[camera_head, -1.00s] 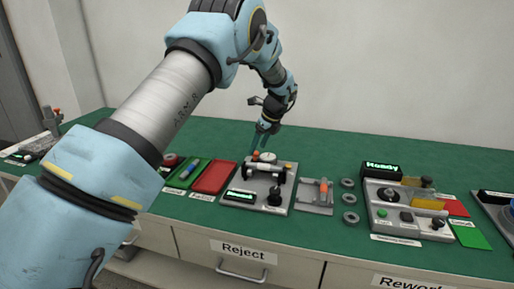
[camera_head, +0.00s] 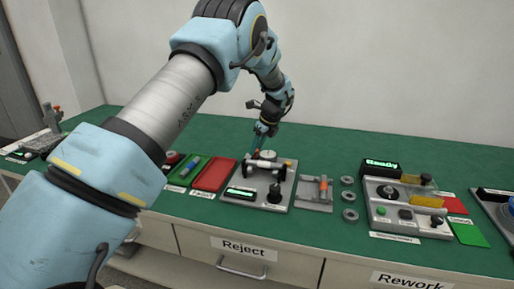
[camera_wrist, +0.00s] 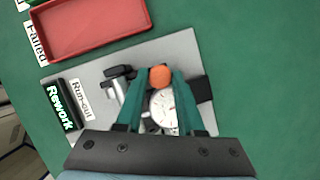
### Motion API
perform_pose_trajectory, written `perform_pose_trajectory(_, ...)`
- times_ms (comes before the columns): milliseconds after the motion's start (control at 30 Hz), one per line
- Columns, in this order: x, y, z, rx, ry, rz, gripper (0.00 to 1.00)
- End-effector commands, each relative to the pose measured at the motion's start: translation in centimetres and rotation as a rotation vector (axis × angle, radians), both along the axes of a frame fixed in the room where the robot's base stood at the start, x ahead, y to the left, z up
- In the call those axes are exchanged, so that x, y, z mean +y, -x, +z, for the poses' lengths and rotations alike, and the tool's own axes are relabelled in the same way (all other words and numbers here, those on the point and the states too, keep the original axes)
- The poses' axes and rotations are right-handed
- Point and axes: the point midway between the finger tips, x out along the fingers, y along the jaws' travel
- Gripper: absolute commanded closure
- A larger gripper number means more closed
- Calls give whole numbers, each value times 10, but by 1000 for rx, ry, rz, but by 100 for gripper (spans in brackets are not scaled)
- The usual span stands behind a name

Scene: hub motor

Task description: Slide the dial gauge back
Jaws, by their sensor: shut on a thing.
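The dial gauge (camera_wrist: 165,108) has a round white face and sits on the grey run-out station plate (camera_wrist: 100,70). In the head view its pale face (camera_head: 268,155) shows at the back of the station. An orange knob (camera_wrist: 160,76) is at its far end. My gripper (camera_wrist: 163,82) has its two green fingers on either side of the gauge, shut on the orange knob. It reaches down from behind in the head view (camera_head: 257,149). The fingers and palm hide part of the gauge.
The station display (camera_wrist: 63,105) reads "Rework". A red tray (camera_head: 214,175) and a green tray (camera_head: 187,170) lie left of the station. A grey fixture (camera_head: 316,190) and several metal rings (camera_head: 348,197) lie right. Green tabletop behind the station is clear.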

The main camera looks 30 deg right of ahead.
Motion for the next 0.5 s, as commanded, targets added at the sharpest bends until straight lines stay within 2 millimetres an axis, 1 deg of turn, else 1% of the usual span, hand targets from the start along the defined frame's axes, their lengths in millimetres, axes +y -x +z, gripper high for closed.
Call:
perform_pose_trajectory(33, 0, 0, 0, 0, -1, 0, 90)
perform_pose_trajectory(100, 0, 0, 0, 0, -1, 0, 98)
perform_pose_trajectory(133, 0, 0, 0, 0, -1, 0, 100)
perform_pose_trajectory(500, 0, 0, 0, 1, -2, 1, 100)
